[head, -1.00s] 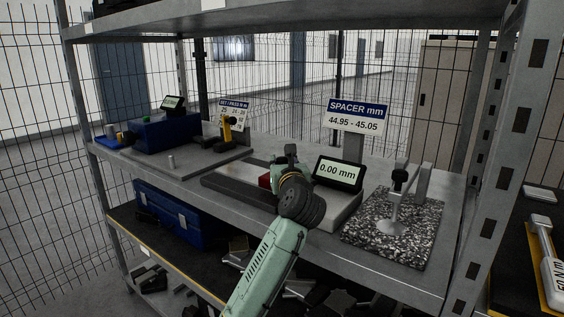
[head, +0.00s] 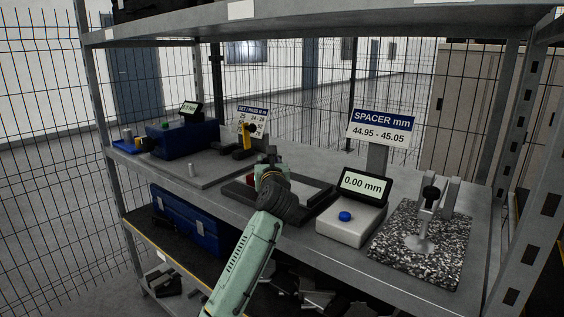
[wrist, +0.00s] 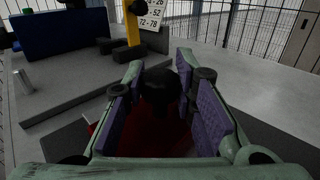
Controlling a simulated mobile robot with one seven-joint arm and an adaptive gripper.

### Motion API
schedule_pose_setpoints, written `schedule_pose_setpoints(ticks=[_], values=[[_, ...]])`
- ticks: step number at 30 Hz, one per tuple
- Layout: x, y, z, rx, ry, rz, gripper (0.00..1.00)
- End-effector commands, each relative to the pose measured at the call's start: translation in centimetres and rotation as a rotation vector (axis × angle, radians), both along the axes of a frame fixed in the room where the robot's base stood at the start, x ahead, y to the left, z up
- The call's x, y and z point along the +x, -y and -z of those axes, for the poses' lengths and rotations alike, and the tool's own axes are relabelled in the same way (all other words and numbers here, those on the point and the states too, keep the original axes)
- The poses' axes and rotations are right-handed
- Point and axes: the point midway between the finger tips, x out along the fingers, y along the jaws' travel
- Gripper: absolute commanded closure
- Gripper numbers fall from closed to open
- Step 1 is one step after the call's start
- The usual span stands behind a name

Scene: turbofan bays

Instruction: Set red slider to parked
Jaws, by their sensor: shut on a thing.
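The red slider (head: 251,180) shows as a small red patch beside my gripper, at the left part of a dark rail bed (head: 232,192) on the shelf. In the wrist view the red slider body (wrist: 150,138) lies dark red below the fingers, with a black round knob (wrist: 160,84) standing up from it. My gripper (head: 267,172) is shut on this knob, between its purple pads in the wrist view. My wrist and arm hide much of the slider in the head view. No parked mark is readable.
Right of the rail stands a grey box with a blue button (head: 345,216) and a display (head: 363,184) reading 0.00 mm. A gauge stand on a speckled plate (head: 400,258) is further right. A small metal cylinder (head: 191,170) and a blue case (head: 183,139) are left.

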Motion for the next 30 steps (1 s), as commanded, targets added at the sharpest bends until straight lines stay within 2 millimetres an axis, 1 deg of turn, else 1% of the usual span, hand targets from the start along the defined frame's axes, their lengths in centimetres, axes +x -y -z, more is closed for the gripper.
schedule_pose_setpoints(ticks=[1, 6, 13, 14, 15, 23, 30], values=[[0.18, -0.27, -0.27, 0.001, 0.004, 0.001, 1.00], [0.46, -0.68, -0.14, 0.000, 0.003, 0.000, 1.00], [0.45, -0.83, -0.20, 0.001, 0.005, -0.003, 1.00], [0.45, -0.84, -0.21, 0.001, 0.005, -0.003, 0.75], [0.45, -0.86, -0.22, 0.001, 0.005, -0.003, 0.72], [0.42, -0.72, -0.16, 0.000, 0.004, -0.001, 0.55], [0.40, -0.59, -0.13, 0.000, 0.004, 0.001, 0.54]])
